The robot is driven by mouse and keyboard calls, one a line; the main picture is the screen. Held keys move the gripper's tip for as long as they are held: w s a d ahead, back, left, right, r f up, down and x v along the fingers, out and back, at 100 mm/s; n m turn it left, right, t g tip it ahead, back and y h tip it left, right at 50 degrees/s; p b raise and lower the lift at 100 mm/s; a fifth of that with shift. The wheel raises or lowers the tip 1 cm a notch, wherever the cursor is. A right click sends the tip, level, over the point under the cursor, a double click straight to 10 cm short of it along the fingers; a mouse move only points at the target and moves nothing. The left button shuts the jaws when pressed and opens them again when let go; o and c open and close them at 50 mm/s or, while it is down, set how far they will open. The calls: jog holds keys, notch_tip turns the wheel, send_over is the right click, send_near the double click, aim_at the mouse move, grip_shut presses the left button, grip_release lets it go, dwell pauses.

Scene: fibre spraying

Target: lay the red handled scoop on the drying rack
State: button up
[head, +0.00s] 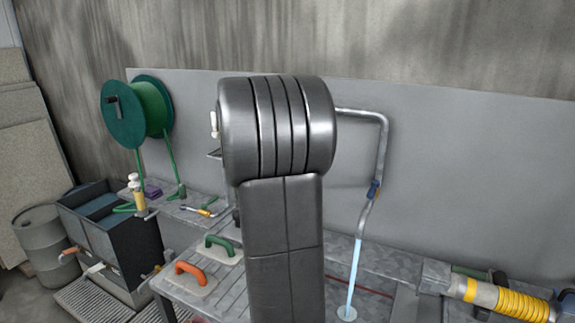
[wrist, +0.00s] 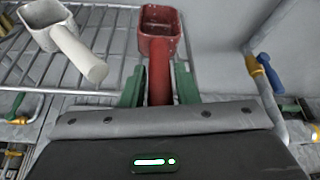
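The red handled scoop (wrist: 159,48) is in the wrist view, its square bowl at the top and its handle pointing down toward my gripper. My gripper (wrist: 159,88) has its two green fingers on either side of the red handle and looks shut on it. The drying rack (wrist: 35,90), made of wire bars, lies behind and to the left of the scoop. The red bowl overlaps the rack's right part in this view; I cannot tell whether they touch. In the head view my arm hides the gripper and the red scoop.
A pale scoop (wrist: 78,53) lies on the rack's left part. A bent pipe with a blue handle (wrist: 270,73) stands to the right.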

jog(key=shift+o, duration=1.1)
jog(key=shift+r, duration=0.2)
jog(key=v, duration=1.2)
